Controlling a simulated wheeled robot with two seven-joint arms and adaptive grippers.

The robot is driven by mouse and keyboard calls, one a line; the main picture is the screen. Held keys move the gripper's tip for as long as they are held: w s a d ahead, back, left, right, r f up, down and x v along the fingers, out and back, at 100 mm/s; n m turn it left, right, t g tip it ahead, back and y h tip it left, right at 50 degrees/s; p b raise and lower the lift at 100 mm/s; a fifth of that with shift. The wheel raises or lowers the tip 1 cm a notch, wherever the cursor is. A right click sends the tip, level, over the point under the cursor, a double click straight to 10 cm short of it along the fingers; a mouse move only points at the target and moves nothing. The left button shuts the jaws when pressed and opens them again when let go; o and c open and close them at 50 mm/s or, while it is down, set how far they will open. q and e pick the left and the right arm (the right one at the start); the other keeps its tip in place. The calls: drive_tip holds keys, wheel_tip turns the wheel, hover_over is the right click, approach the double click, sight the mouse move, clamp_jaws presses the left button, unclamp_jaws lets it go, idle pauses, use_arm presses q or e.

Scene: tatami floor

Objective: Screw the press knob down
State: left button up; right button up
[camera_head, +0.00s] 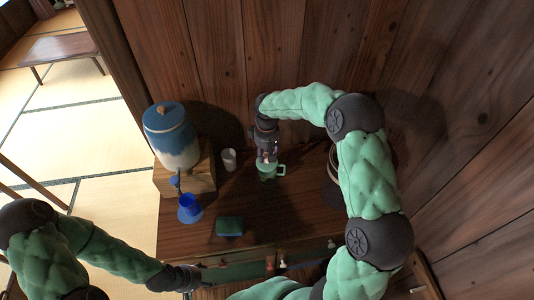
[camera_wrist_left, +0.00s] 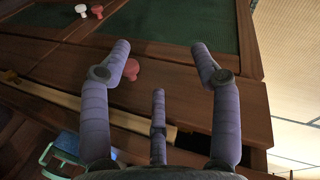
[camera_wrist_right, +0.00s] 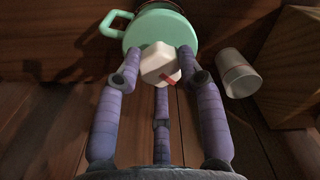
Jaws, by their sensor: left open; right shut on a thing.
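The press (camera_head: 265,175) is mint green with a side handle and stands on the wooden cabinet top against the wall. In the right wrist view the press (camera_wrist_right: 160,28) has a round green lid. Its knob (camera_wrist_right: 158,63) is a white faceted block with a red mark, above the lid. My right gripper (camera_head: 266,158) comes down over the press, and its fingers (camera_wrist_right: 161,68) are shut on the knob. My left gripper (camera_head: 198,270) is open and empty at the cabinet front. In the left wrist view its fingers (camera_wrist_left: 160,58) are spread near a red drawer knob (camera_wrist_left: 131,68).
A blue and white dispenser (camera_head: 171,135) sits on a wooden box left of the press. A dark round vessel is partly hidden behind my right arm.

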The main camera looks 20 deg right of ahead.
drive_tip(key=m, duration=0.4)
drive_tip(key=shift+f+m, duration=0.15)
drive_tip(key=shift+m, duration=0.25)
drive_tip(key=m, duration=0.3)
drive_tip(key=shift+d+m, duration=0.15)
drive_tip(key=shift+m, duration=0.15)
drive_tip(key=m, duration=0.4)
drive_tip(key=shift+d+b, duration=0.1)
drive_tip(key=shift+b, duration=0.2)
drive_tip(key=shift+m, duration=1.6)
drive_tip(key=o, duration=1.2)
drive_tip(key=shift+d, duration=0.1)
drive_tip(key=shift+c, duration=0.2)
